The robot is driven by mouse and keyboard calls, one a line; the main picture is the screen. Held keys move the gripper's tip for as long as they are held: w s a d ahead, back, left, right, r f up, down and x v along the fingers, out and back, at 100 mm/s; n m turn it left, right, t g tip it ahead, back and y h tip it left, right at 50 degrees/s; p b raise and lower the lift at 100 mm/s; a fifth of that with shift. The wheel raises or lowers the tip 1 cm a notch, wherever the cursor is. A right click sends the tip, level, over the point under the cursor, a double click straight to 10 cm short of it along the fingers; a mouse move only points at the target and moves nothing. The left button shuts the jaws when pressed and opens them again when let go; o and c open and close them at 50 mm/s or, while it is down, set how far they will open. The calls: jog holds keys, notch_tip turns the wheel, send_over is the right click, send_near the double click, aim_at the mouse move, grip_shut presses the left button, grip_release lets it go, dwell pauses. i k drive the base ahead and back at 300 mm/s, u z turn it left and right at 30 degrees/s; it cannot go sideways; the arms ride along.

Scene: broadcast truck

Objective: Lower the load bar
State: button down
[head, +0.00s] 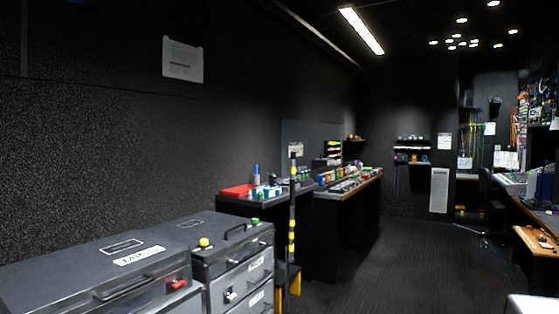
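An upright dark bar with yellow bands (292,210) stands beside the cases, in front of the dark benches. It looks like the load bar, though I cannot be sure. Its top reaches a little above the bench tops, and its lower end is hard to make out near a yellow-legged stand (295,284). My gripper is not in view.
Large dark cases (75,262) with latches and labels fill the lower left. Benches with small coloured items (345,184) run along the left wall. A desk with equipment (535,215) and a chair (488,195) stand at right. The carpeted floor (400,255) between is clear.

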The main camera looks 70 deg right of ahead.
aim_at(291, 260)
jog(key=z, duration=0.65)
jog(key=k, duration=0.15)
jog(key=u, duration=2)
jog(key=k, duration=1.6)
jog(key=z, duration=1.5)
